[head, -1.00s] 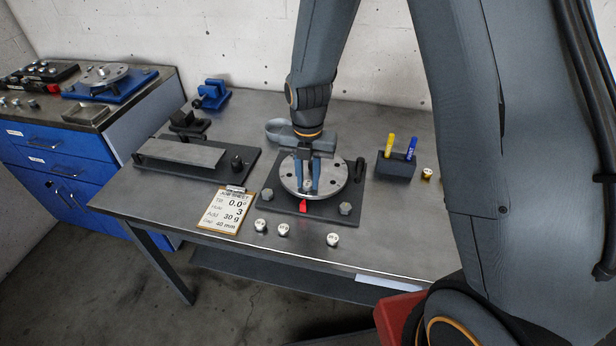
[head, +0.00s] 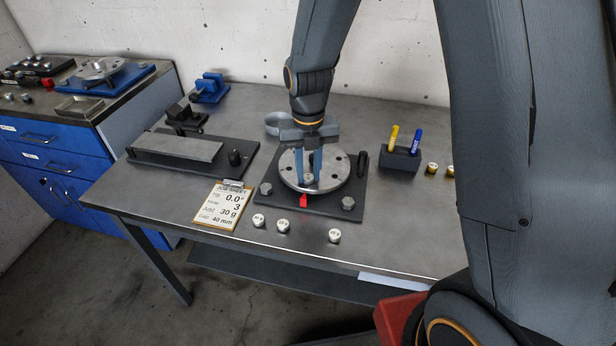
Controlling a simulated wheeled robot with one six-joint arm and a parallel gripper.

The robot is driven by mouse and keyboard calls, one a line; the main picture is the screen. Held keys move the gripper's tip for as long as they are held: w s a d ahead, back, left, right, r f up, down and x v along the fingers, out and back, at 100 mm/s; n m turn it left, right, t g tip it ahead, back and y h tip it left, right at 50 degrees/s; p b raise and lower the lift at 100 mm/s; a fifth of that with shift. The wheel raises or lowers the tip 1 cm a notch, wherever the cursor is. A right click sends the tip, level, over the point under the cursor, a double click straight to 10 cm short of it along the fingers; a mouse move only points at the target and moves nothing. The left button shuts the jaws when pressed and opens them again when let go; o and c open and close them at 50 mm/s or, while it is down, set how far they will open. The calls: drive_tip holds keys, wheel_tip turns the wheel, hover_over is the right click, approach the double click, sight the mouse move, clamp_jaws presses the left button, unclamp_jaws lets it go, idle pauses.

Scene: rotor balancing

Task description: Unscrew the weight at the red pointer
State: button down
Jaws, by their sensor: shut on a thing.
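The round steel rotor disc (head: 336,183) lies on a dark base plate (head: 270,200), with several holes around its rim. The red pointer (head: 303,201) stands at the disc's front edge. My gripper (head: 309,180) points straight down over the front of the disc, just behind the red pointer. Its blue fingers are shut on the small silver weight (head: 308,184), which is mostly hidden between the fingertips and appears to be at the disc surface. I cannot tell how far it is threaded in.
Loose weights (head: 283,226) stand along the table's front. A job sheet (head: 222,205) reads hole 3, add 30 g. A pen holder (head: 399,159) and brass weights (head: 432,168) are at right. A steel plate on a dark stand (head: 178,148) is at left.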

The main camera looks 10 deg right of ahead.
drive_tip(key=shift+w+f+n+b, duration=0.1)
drive_tip(key=shift+w+n+b, duration=0.2)
drive_tip(key=shift+b, duration=1.8)
drive_tip(key=shift+s+b, duration=0.15)
drive_tip(key=shift+b, duration=0.6)
drive_tip(key=c, duration=1.4)
unclamp_jaws()
drive_tip(key=shift+s, duration=0.1)
drive_tip(key=shift+c, duration=0.4)
drive_tip(key=shift+s, duration=0.1)
drive_tip(key=shift+c, duration=0.4)
